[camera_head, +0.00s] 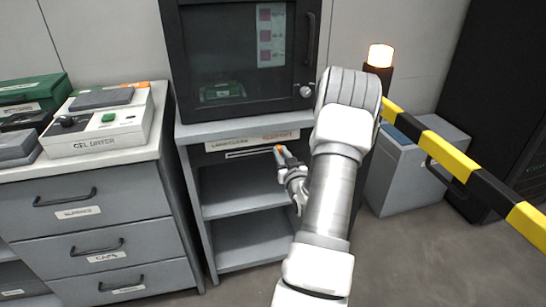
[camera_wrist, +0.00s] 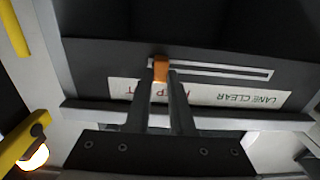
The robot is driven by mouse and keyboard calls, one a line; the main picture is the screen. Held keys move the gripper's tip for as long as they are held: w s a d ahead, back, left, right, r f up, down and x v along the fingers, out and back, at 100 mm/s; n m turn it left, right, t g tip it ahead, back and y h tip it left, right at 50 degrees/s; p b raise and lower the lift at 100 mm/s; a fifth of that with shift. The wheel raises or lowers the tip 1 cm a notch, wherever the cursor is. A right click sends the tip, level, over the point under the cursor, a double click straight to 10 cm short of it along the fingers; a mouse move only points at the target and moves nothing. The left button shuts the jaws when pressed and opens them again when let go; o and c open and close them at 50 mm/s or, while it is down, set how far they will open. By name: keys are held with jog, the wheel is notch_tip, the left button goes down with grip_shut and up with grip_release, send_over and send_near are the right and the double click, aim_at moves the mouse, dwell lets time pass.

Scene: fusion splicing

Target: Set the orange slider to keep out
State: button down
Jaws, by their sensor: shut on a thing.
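The orange slider (camera_wrist: 160,69) sits in a pale slot (camera_wrist: 225,72) on a dark panel. In the wrist view it is near the slot's left end, beside the mostly hidden red KEEP OUT label (camera_wrist: 132,90). The LANE CLEAR label (camera_wrist: 258,99) is at the other end. In the head view the slider (camera_head: 279,149) is near the slot's right end, below the KEEP OUT label (camera_head: 281,136). LANE CLEAR (camera_head: 226,144) is at left. My gripper (camera_wrist: 161,75) is shut on the slider, one finger on each side.
A dark glass-fronted cabinet (camera_head: 236,55) stands above the panel, with open shelves (camera_head: 240,190) below. A yellow-black barrier bar (camera_head: 450,158) and a lit orange lamp (camera_head: 381,56) are to the right of my arm. A drawer unit (camera_head: 90,220) stands at left.

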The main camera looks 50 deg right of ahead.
jog(key=shift+s+d, duration=0.15)
jog(key=shift+d, duration=0.1)
jog(key=c, duration=0.8)
grip_release()
jog(key=shift+o, duration=0.2)
jog(key=shift+s+a, duration=0.35)
jog(key=shift+s, duration=0.1)
jog(key=p+v, duration=0.2)
jog(key=v, duration=1.4)
jog(key=shift+s+a, duration=0.1)
jog(key=shift+a, duration=0.05)
